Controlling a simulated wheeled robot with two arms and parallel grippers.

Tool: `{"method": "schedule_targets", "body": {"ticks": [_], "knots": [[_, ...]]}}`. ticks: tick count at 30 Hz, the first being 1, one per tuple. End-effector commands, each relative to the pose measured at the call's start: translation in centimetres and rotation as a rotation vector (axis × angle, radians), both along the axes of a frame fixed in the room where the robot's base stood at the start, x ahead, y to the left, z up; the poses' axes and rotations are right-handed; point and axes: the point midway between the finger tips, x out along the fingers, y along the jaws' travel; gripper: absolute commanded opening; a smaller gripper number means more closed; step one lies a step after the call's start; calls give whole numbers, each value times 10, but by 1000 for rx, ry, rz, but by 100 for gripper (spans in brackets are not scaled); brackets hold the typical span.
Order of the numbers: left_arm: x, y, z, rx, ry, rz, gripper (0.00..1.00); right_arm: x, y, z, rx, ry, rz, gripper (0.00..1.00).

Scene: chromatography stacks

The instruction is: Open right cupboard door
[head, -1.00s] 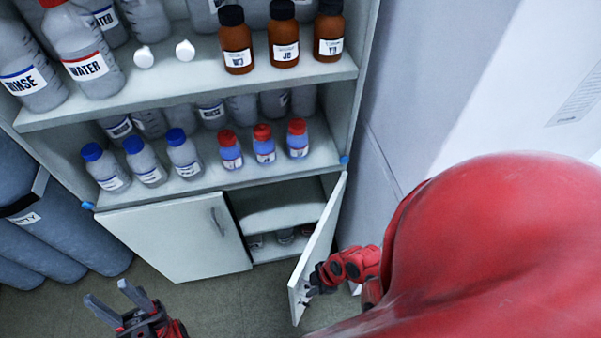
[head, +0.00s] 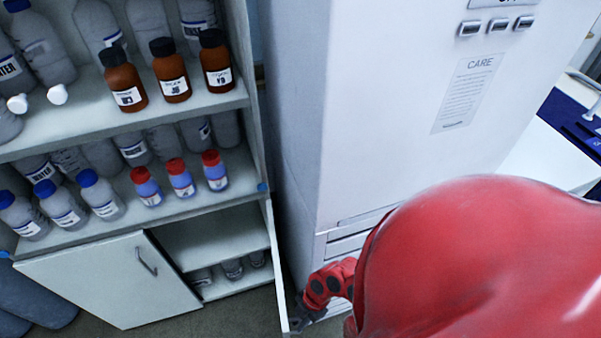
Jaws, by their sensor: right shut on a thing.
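The right cupboard door (head: 275,262) stands swung wide open, seen nearly edge-on below the shelves. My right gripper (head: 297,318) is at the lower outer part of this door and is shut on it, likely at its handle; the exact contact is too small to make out. The opening shows an inner shelf (head: 215,236) with several grey containers (head: 232,268) beneath it. The left cupboard door (head: 112,280) is shut, with its handle (head: 147,262) showing. My left gripper is out of the picture.
Shelves above hold brown bottles (head: 172,72), red-capped blue bottles (head: 181,180) and blue-capped bottles (head: 60,204). A tall white cabinet (head: 390,90) stands close to the right of the open door. Some grey floor (head: 235,318) shows in front of the cupboard.

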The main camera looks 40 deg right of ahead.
Motion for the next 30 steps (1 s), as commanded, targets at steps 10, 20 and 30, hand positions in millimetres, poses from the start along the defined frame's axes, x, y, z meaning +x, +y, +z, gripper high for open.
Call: {"method": "schedule_targets", "body": {"ticks": [10, 20, 30], "knots": [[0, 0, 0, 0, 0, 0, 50, 0, -1, 0, -3, 2, -1, 22], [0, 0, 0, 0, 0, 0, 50, 0, -1, 0, -2, 0, -1, 27], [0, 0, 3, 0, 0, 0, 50, 2, -18, 39, -3, -7, -8, 27]]}}
